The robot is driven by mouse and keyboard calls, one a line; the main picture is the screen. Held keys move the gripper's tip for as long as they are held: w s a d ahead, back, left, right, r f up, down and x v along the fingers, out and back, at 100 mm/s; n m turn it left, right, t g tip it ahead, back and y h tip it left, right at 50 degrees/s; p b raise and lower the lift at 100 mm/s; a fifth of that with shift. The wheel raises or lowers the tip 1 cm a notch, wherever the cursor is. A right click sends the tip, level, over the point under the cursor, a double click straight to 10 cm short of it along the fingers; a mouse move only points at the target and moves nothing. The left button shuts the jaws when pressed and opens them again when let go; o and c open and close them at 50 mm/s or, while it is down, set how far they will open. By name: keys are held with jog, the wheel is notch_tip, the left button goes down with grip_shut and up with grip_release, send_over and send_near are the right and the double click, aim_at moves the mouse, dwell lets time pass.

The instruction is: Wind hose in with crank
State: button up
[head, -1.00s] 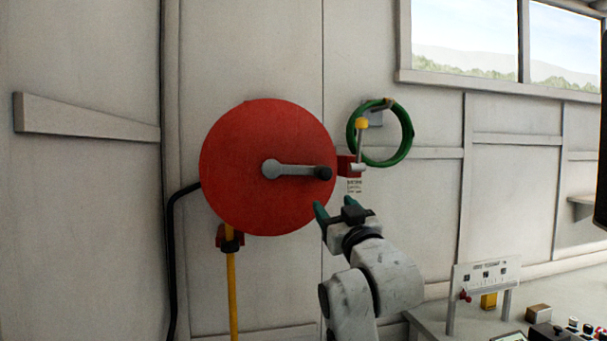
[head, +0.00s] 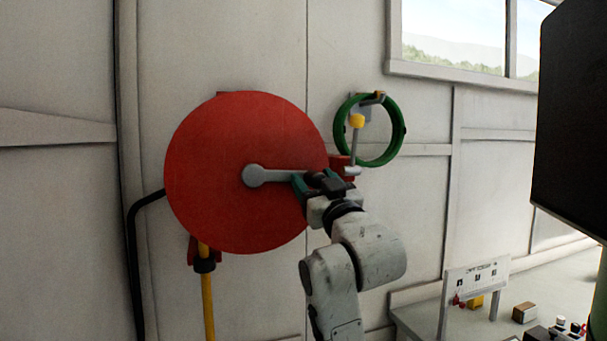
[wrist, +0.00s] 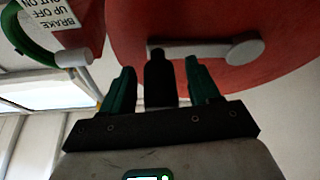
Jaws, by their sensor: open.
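The red hose reel (head: 225,140) is on the wall. Its grey crank (head: 275,175) points right from the hub, and it also shows in the wrist view (wrist: 200,48). The black crank handle (wrist: 159,80) stands between the two green fingers of my gripper (wrist: 160,88), which is open with a gap on each side. In the head view my gripper (head: 312,183) is at the crank's outer end and hides most of the handle. A yellow hose (head: 208,300) hangs below the reel. A yellow-tipped brake lever (head: 356,135) stands upright at the reel's right edge.
A label (wrist: 60,12) by the reel reads brake up off, partly cut off. A coiled green hose (head: 398,130) hangs right of the reel. A dark panel (head: 580,120) blocks the right side. A bench (head: 420,318) with small items stands low at right.

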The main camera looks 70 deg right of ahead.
jog(key=shift+w+d+r, duration=0.15)
jog(key=shift+d, duration=0.05)
grip_shut()
dwell(0.6)
